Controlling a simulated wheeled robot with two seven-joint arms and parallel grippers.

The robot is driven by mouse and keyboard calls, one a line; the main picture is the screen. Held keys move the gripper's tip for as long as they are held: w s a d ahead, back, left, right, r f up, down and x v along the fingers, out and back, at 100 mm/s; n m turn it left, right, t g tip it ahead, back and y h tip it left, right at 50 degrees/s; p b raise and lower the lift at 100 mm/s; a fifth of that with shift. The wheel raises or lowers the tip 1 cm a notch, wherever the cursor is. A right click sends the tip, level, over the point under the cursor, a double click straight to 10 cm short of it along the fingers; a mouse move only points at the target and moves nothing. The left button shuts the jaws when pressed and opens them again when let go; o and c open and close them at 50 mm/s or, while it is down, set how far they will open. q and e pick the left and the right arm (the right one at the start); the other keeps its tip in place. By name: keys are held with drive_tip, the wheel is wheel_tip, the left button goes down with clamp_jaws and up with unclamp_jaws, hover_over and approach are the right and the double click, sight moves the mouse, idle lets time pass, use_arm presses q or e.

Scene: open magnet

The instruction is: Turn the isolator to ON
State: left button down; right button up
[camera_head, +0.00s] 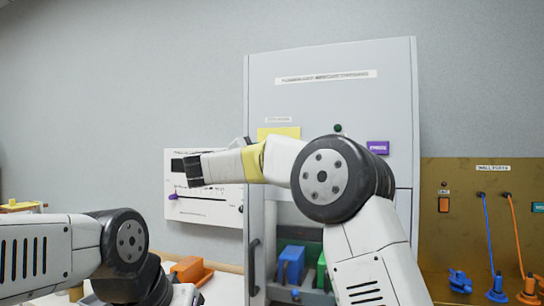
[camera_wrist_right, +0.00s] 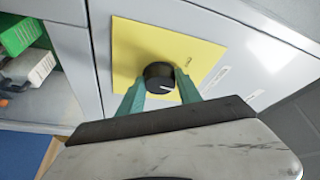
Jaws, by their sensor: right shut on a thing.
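The isolator is a round black knob (camera_wrist_right: 157,72) with a white mark, set on a yellow plate (camera_wrist_right: 130,40) on the grey cabinet front. The mark points to the lower right in the right wrist view. My right gripper (camera_wrist_right: 162,85) has its teal fingers on either side of the knob and is shut on it. In the head view only the top of the yellow plate (camera_head: 279,132) shows. My right arm hides the knob and gripper there. Small lettering beside the knob is too blurred to read. My left gripper is out of view.
The tall grey cabinet (camera_head: 300,95) has a green lamp (camera_head: 338,128), a purple label (camera_head: 378,147) and an open bay with a blue block (camera_head: 291,264). A white panel (camera_head: 205,211) is to its left. A brown board (camera_head: 460,220) with hanging cables is to its right.

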drive_tip(key=shift+r+m+g+y, duration=0.1)
drive_tip(key=shift+m+g+y, duration=0.4)
drive_tip(key=shift+m, duration=1.25)
drive_tip(key=shift+r+m+g+y, duration=0.1)
drive_tip(key=shift+m+g+y, duration=0.4)
drive_tip(key=shift+m, duration=1.25)
drive_tip(key=o, duration=1.4)
drive_tip(key=shift+r, duration=0.1)
drive_tip(key=shift+c, duration=0.2)
drive_tip(key=v, duration=0.7)
drive_tip(key=shift+s+a, duration=0.25)
drive_tip(key=shift+a, duration=0.1)
drive_tip(key=shift+r, duration=0.15)
